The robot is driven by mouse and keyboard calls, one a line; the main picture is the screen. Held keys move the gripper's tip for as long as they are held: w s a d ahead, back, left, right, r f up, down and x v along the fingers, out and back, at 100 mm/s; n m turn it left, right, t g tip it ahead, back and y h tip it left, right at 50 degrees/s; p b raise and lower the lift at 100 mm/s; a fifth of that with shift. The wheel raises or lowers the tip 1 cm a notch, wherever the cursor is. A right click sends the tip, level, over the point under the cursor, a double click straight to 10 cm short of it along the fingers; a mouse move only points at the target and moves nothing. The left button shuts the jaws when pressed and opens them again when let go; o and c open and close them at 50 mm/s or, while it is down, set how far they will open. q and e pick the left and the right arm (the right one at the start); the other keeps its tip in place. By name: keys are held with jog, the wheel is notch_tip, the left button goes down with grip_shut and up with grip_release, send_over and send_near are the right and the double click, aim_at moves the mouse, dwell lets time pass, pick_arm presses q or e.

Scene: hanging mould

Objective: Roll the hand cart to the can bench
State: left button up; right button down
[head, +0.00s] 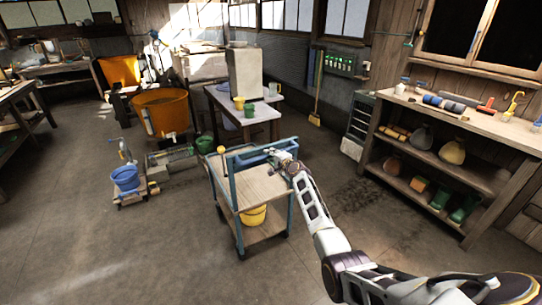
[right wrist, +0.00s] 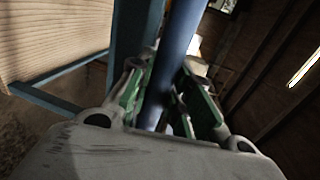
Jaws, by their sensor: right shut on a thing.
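The hand cart (head: 262,190) stands in the middle of the head view, with a blue frame, two wooden shelves and a raised handle end at the back. A yellow bucket (head: 253,215) is on its lower shelf. My right gripper (head: 279,159) is shut on the cart's blue handle bar at the back right corner. In the right wrist view the bar (right wrist: 181,45) runs between the green-padded fingers (right wrist: 168,103). A small table (head: 228,104) with yellow and green cans stands just behind the cart; I cannot tell whether it is the can bench. My left gripper is out of view.
An orange tub (head: 160,112) and a small trolley with a blue bucket (head: 126,179) stand left of the cart. A wooden shelf bench (head: 440,172) lines the right wall. The floor (head: 90,250) in front and to the left is clear.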

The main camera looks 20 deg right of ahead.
jog(key=shift+r, duration=0.2)
jog(key=c, duration=1.6)
grip_release()
jog(key=shift+w, duration=0.1)
jog(key=o, duration=0.3)
jog(key=shift+w+a+f, duration=0.1)
jog(key=shift+w+f, duration=0.15)
jog(key=shift+s+r, duration=0.1)
jog(key=shift+s, duration=0.05)
jog(key=shift+s, duration=0.15)
jog(key=shift+s, duration=0.65)
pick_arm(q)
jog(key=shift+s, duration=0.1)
pick_arm(e)
jog(key=v, duration=1)
jog(key=shift+s+r, duration=0.15)
